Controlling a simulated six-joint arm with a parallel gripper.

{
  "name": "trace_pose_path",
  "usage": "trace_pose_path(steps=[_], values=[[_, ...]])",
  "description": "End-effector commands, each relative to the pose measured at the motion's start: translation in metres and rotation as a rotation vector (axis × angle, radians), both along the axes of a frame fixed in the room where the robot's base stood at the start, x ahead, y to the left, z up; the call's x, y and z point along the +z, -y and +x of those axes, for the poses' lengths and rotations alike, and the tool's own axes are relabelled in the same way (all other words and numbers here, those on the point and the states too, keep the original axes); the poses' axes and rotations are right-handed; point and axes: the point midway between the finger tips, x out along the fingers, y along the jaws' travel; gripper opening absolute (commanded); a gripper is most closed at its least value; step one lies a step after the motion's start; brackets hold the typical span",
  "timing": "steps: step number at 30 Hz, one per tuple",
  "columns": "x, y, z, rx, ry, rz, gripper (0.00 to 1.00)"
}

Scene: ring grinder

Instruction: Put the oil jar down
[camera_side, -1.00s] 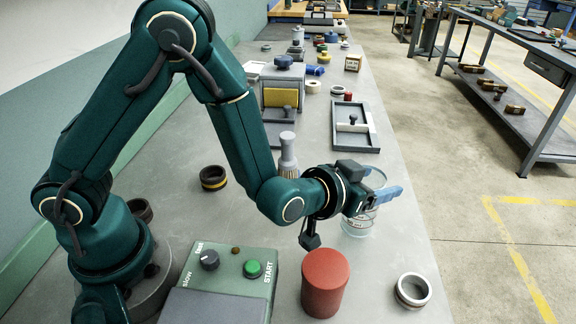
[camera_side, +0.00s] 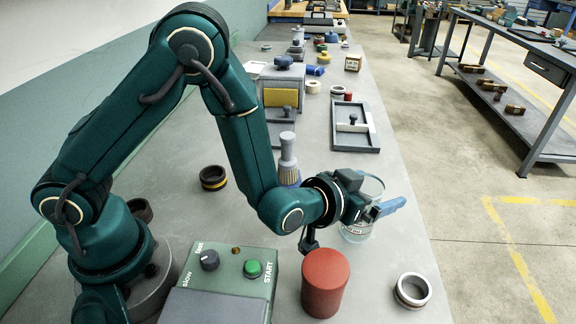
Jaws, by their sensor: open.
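The oil jar (camera_side: 358,232) is a clear glass jar with a pale label, upright near the bench's right edge. It appears to rest on the bench top. My gripper (camera_side: 388,208) is level with the jar's side, its blue fingers pointing right. The gripper and wrist cover part of the jar's front, while its rim shows above them. The jaws are open. I cannot tell whether a finger touches the glass.
A red cylinder (camera_side: 325,283) and a pale ring (camera_side: 412,290) stand in front. The green control box (camera_side: 228,275) with a START button is at front left. A brush-like tool (camera_side: 288,160) stands behind my wrist. A grey tray (camera_side: 355,127) lies farther back. The bench's right edge is close.

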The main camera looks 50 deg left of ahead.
Motion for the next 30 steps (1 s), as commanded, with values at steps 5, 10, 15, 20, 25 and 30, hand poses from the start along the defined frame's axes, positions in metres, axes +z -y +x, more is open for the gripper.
trace_pose_path(steps=[5, 10, 15, 20, 25, 30], values=[[0.007, 0.001, -0.008, -0.002, -0.001, -0.001, 0.99], [0.018, 0.002, -0.034, -0.006, 0.0, 0.0, 0.99], [0.039, 0.0, -0.046, 0.001, 0.007, -0.006, 0.99], [0.061, 0.0, -0.046, 0.001, 0.006, -0.005, 0.99], [0.081, 0.0, -0.046, 0.0, 0.004, -0.003, 0.99], [0.091, 0.0, -0.046, -0.001, 0.002, -0.001, 0.99]])
